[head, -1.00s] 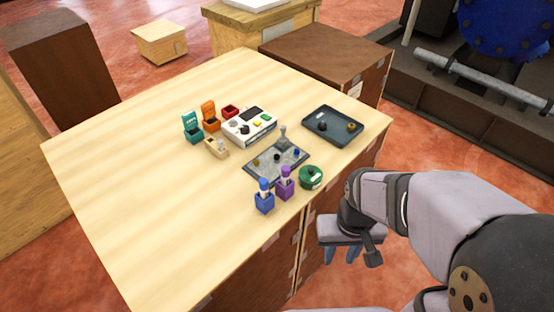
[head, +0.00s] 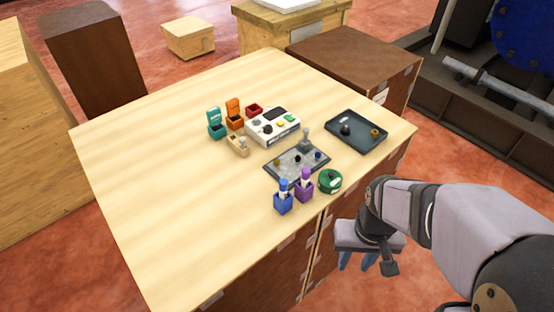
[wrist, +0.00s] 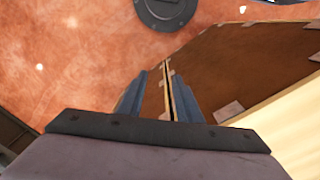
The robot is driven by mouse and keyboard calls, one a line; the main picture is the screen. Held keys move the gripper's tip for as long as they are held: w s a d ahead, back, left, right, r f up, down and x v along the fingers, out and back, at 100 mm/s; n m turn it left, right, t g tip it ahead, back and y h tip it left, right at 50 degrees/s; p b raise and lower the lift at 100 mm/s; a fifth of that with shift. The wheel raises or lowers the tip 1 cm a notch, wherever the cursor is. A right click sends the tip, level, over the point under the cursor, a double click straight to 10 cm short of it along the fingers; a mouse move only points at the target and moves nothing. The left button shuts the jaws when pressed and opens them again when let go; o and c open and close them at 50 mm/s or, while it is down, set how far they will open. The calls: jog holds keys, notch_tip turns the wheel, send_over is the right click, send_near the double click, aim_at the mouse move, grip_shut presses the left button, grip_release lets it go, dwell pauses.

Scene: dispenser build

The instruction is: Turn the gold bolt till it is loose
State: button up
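A small gold bolt (head: 277,162) sits at the left of a dark grey plate (head: 283,174) on the table. The plate also carries a black bolt (head: 297,158), a blue bolt (head: 318,155) and a grey upright piece (head: 305,138). Another gold piece (head: 375,132) lies in the dark tray (head: 358,143), beside a black one. My gripper (head: 356,262) hangs beyond the table's near right edge, pointing down, well away from the plate. In the wrist view its blue fingers (wrist: 158,95) are apart with nothing between them.
Blue (head: 283,203) and purple (head: 304,190) holders and a green round container (head: 330,181) stand before the plate. A white device (head: 273,127), small open boxes (head: 235,121) and a wooden block (head: 237,147) stand behind it. The table's left and front are clear.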

jog(key=w+a+r+m+p, duration=0.1)
jog(key=w+a+r+m, duration=0.1)
jog(key=w, duration=0.3)
jog(key=w+a+r+m+p, duration=0.1)
jog(key=w+a+r+m, duration=0.1)
jog(key=w, duration=0.4)
jog(key=w+a+r+m+p, duration=0.1)
jog(key=w+a+r+m, duration=0.1)
jog(key=w+r+m, duration=0.2)
jog(key=shift+w+r, duration=0.1)
jog(key=shift+w, duration=0.65)
jog(key=w+a+r+m+p, duration=0.2)
jog(key=w+a+m, duration=0.2)
jog(key=w+a, duration=0.15)
jog(key=m+p, duration=0.1)
jog(key=m, duration=0.5)
send_over(278, 161)
jog(key=shift+r, duration=0.35)
jog(key=shift+f+p, duration=1.45)
jog(key=shift+f, duration=2.2)
grip_shut()
